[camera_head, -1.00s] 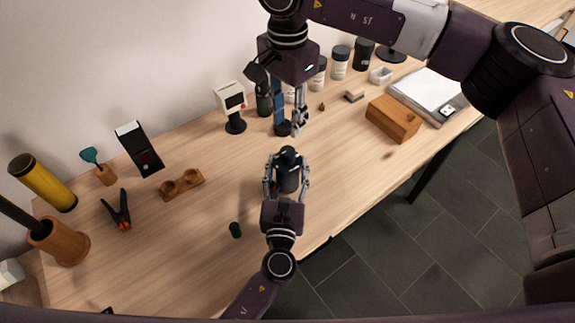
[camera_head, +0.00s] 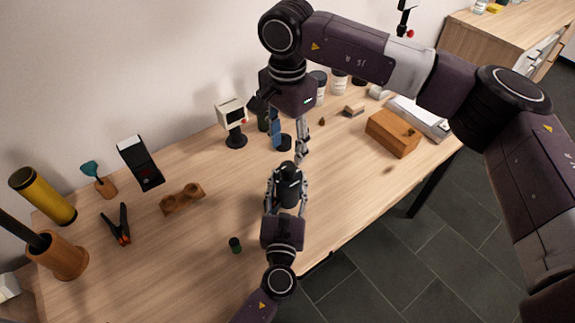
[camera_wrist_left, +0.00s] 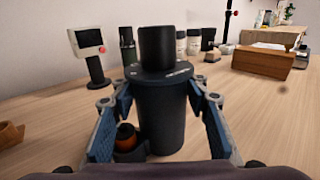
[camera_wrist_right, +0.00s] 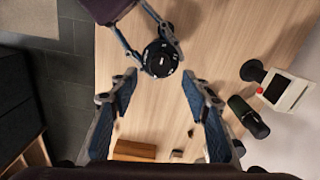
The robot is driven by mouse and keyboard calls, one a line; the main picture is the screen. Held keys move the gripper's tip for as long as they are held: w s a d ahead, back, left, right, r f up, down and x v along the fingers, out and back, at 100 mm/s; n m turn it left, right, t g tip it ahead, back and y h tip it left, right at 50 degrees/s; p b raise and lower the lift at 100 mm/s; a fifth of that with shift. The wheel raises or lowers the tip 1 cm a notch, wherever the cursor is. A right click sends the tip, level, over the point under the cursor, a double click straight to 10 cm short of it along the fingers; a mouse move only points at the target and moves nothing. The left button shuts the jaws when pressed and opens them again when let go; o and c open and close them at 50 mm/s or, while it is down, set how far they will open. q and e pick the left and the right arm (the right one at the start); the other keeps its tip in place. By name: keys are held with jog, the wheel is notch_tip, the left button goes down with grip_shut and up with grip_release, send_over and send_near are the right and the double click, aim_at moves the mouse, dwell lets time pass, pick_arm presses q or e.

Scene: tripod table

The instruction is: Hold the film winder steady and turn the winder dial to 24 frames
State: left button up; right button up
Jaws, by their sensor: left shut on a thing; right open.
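The film winder (camera_head: 288,190) is a dark upright cylinder above the table's middle. In the left wrist view the winder (camera_wrist_left: 162,115) has a wide collar with pale marks and a narrower round top. My left gripper (camera_head: 286,194) is shut on its body, one finger on each side. In the right wrist view the dial (camera_wrist_right: 160,60) shows its round marked face between and beyond my right fingertips. The marks are too small to read. My right gripper (camera_head: 288,150) is open and empty, pointing down just behind the winder's top, apart from it as far as I see.
Table between is clear.

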aim_at(287, 166)
notch_tip(287, 166, down, 7)
jog(key=shift+f, duration=0.2)
jog(key=shift+c, duration=0.7)
jog(key=c, duration=1.1)
